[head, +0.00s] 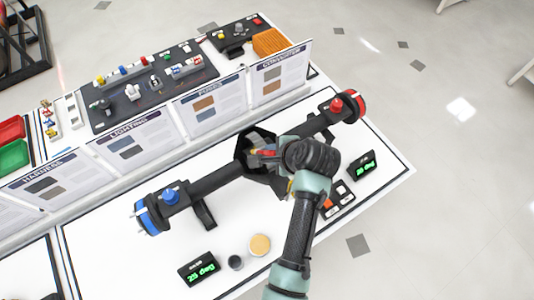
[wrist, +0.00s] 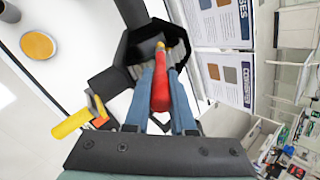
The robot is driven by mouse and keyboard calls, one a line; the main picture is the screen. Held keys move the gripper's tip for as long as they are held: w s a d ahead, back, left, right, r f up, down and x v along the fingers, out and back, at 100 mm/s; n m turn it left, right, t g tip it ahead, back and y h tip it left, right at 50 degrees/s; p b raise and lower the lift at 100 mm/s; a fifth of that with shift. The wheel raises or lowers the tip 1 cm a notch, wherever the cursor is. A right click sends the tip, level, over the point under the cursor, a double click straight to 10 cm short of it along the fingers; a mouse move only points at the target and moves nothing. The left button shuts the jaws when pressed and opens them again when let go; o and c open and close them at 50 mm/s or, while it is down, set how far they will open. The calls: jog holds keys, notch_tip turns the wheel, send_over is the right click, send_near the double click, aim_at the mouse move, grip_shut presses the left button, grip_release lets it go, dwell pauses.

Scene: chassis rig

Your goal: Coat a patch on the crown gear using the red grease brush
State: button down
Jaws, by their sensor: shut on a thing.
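My gripper (wrist: 160,76) is shut on the red grease brush (wrist: 159,92), with a blue finger on each side of its handle. The brush's yellowish tip (wrist: 160,46) points into the open black housing (wrist: 127,48) at the middle of the axle. Grey metal inside the housing (wrist: 144,50) appears to be the crown gear, mostly in shadow and partly covered by the brush. I cannot tell whether the tip touches it. In the head view, my gripper (head: 268,153) is at the housing (head: 243,150), and the red brush (head: 264,153) shows small there.
The black axle has a blue end (head: 151,216) and a red end (head: 352,106). Two green-lit displays (head: 198,268) (head: 362,166), a tan round dish (head: 260,245) and a dark cup (head: 235,262) stand on the white table. A yellow tool (wrist: 72,122) is beside my gripper. Upright panels (head: 209,104) line the back.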

jog(key=d, duration=0.1)
jog(key=w+d, duration=0.2)
jog(key=shift+w+d+r, duration=0.2)
jog(key=shift+w+d, duration=0.05)
jog(key=shift+d, duration=0.15)
jog(key=a+p, duration=0.1)
jog(key=s+a+p, duration=0.1)
jog(key=a, duration=0.1)
jog(key=s+a+p, duration=0.1)
jog(key=a, duration=0.1)
jog(key=shift+s+f, duration=0.25)
jog(key=shift+f, duration=0.05)
jog(key=w+d, duration=0.1)
jog(key=d, duration=0.1)
jog(key=w+d+b, duration=0.1)
jog(key=w+d, duration=0.1)
jog(key=shift+d, duration=0.1)
dwell(1.2)
